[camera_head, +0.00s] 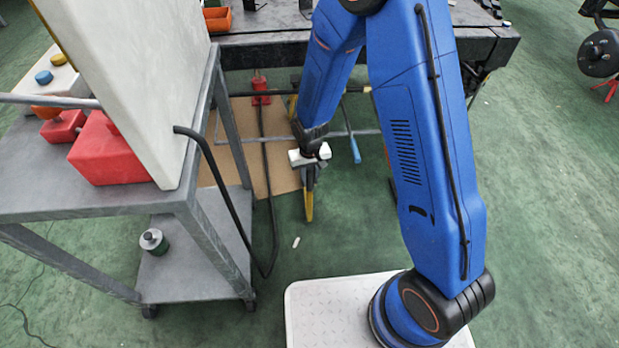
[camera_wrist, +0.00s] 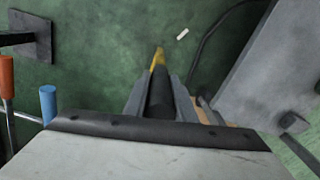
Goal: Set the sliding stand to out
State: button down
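My gripper (camera_head: 309,180) hangs low at the end of my blue arm, above the green floor. In the wrist view its two grey fingers (camera_wrist: 160,95) lie on either side of a dark round bar (camera_wrist: 160,92). I cannot tell whether they press on it. A yellow piece (camera_head: 309,205) shows just below the fingers, and beyond the bar's end in the wrist view (camera_wrist: 157,59). I cannot tell which thing is the sliding stand, nor whether the bar and yellow piece belong to it.
A grey two-shelf cart (camera_head: 205,205) with a white panel (camera_head: 135,70) and red blocks (camera_head: 105,150) stands left of my gripper. A black cable (camera_head: 228,200) hangs beside it. A dark workbench (camera_head: 270,50) is behind. A blue-handled thing (camera_head: 355,150) is right of my gripper.

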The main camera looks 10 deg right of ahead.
jog(key=c, duration=1.5)
grip_release()
jog(key=shift+s, duration=0.3)
jog(key=shift+w+r, duration=0.1)
jog(key=shift+r, duration=0.4)
notch_tip(320, 180, up, 16)
jog(key=shift+r, duration=0.2)
